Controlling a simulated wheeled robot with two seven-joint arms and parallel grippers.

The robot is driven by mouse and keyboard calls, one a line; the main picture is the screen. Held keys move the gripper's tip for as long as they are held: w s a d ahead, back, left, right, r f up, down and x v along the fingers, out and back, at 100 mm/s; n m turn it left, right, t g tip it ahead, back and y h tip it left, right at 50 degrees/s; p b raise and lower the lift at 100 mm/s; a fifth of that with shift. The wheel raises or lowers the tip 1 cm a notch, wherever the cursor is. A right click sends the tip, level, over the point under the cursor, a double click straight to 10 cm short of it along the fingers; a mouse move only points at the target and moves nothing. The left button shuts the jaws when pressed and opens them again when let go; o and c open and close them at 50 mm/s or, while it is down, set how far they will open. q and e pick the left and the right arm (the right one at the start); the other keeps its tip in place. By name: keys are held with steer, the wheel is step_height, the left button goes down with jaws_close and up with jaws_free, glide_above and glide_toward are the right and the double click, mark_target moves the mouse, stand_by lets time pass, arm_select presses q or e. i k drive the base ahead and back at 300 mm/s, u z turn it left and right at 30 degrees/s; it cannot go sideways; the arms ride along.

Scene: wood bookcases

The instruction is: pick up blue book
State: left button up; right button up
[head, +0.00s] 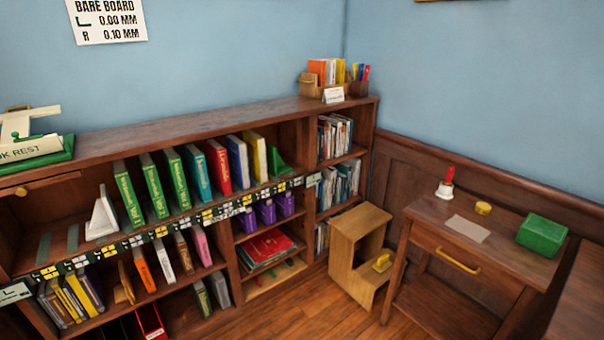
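A dark blue book (238,162) stands upright on the upper shelf of the long wooden bookcase, between a red book (218,167) on its left and a yellow book (256,157) on its right. A lighter teal-blue book (197,174) stands on the same shelf, just left of the red one. Only the spines and part of the sides of these books show. Neither of my grippers is in view.
Several green books (153,186) stand left of the teal one, beside a white bookend (102,214). A green bookend (279,163) stands right of the yellow book. A wooden step stool (360,226) and a desk (490,240) stand at right.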

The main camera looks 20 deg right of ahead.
mark_target(237, 149)
steer(key=z, duration=0.1)
steer(key=k, duration=0.4)
steer(key=z, duration=1.3)
steer(key=i, duration=1.45)
steer(key=u, duration=0.3)
